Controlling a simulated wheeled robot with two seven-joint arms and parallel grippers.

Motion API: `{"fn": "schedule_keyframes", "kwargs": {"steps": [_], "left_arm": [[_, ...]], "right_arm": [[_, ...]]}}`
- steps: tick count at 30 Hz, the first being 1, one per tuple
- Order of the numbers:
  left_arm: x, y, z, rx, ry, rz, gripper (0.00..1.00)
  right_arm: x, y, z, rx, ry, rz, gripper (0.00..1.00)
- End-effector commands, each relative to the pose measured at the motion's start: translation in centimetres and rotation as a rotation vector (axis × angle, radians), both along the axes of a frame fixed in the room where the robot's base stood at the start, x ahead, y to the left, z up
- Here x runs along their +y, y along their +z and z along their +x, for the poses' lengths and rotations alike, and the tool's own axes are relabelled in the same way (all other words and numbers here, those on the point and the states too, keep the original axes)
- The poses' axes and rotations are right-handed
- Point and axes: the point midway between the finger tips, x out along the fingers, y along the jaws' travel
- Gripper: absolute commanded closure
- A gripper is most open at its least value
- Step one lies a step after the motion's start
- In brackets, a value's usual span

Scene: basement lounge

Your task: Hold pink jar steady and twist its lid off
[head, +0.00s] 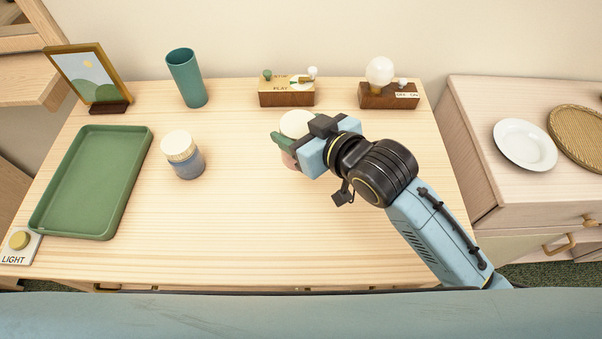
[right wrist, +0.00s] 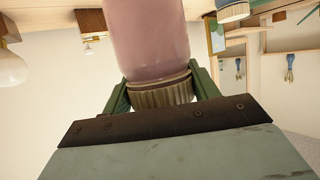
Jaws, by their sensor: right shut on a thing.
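The pink jar (head: 289,161) stands on the wooden table, mostly hidden behind my right gripper (head: 288,145) in the head view. Its cream lid (head: 296,122) is on top. In the right wrist view the picture is upside down, with the pink body (right wrist: 147,40) above and the ribbed lid (right wrist: 162,94) below, seated on the jar. My right gripper's green fingers (right wrist: 160,92) are on both sides of the lid, shut on it. My left gripper is not in view.
A blue-grey jar with a cream lid (head: 183,155) stands to the left. A green tray (head: 62,213), picture frame (head: 101,107), teal cup (head: 187,80), switch box (head: 286,98) and bulb stand (head: 388,100) are around it. The table's front middle (head: 240,235) is clear.

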Motion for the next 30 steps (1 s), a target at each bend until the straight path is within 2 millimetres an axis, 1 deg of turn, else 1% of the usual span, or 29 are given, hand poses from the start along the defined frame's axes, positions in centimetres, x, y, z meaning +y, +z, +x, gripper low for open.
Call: {"fn": "schedule_keyframes", "kwargs": {"steps": [1,6,14,19,21,27,30], "left_arm": [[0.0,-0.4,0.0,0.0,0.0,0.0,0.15],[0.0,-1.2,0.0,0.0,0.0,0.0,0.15],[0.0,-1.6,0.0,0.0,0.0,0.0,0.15],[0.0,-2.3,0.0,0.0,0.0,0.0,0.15],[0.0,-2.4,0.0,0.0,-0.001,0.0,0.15],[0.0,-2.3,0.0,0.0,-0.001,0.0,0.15],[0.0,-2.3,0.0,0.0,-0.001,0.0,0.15]], "right_arm": [[0.1,-1.3,-0.1,0.004,-0.003,-0.002,1.0],[0.1,-4.5,-0.1,0.004,-0.004,-0.003,1.0],[0.0,-6.6,0.0,0.001,-0.003,-0.001,1.0],[0.0,-9.1,0.0,0.002,-0.003,-0.003,1.0],[0.0,-9.5,0.0,0.0,-0.003,-0.002,1.0],[0.0,-9.4,0.0,-0.001,-0.003,-0.001,1.0],[0.0,-9.6,0.0,0.0,-0.003,-0.002,1.0]]}}
